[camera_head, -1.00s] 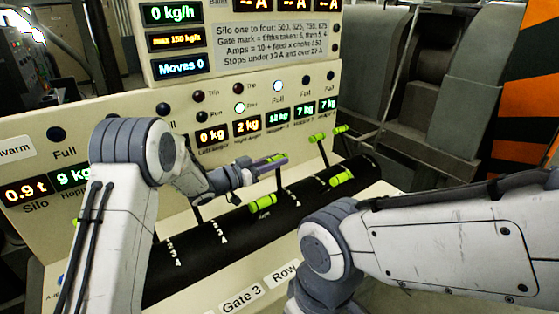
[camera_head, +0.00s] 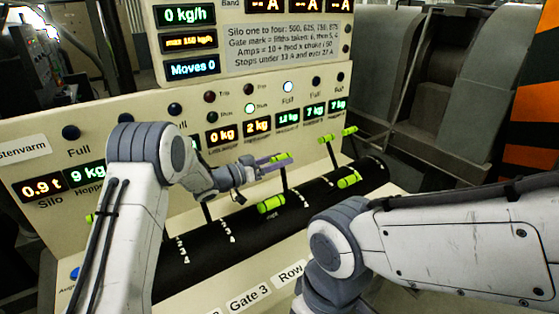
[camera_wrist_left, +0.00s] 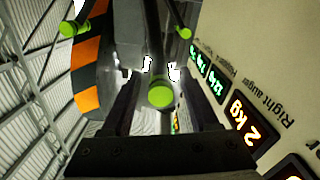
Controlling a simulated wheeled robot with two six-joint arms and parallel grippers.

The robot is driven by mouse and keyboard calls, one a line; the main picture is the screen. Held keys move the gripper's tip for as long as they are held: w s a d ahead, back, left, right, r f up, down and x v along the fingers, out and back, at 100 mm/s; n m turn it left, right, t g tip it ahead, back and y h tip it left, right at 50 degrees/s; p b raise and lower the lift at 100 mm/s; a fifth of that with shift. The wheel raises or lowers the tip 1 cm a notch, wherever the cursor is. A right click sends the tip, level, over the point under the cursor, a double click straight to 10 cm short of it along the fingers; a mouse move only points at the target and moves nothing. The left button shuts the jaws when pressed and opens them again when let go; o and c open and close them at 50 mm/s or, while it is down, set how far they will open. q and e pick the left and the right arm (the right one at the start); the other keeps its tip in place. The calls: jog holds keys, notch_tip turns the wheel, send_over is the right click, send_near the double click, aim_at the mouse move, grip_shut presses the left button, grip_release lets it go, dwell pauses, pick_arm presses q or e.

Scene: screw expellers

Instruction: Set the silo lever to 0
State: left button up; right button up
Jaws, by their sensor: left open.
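My left gripper (camera_head: 272,164) is open in front of the control panel, next to a green-handled lever (camera_head: 283,157) below the kg displays. In the left wrist view, a round green handle end (camera_wrist_left: 160,94) shows between the two open fingers (camera_wrist_left: 160,108). I cannot tell whether they touch it. The silo display (camera_head: 42,187), reading 0.9 t, is at the left of the panel. A small green piece (camera_head: 90,217) shows below it, beside my left arm; it may be the silo lever's handle, mostly hidden. My right gripper is out of view.
Other green handles stand to the right, one low (camera_head: 349,181) and one higher (camera_head: 348,131). A black slotted drum (camera_head: 318,190) with number marks runs below the levers. My right arm covers the lower right. Grey machinery (camera_head: 440,90) stands behind.

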pick_arm(q)
jog(key=b+v, duration=0.2)
jog(key=v, duration=0.8)
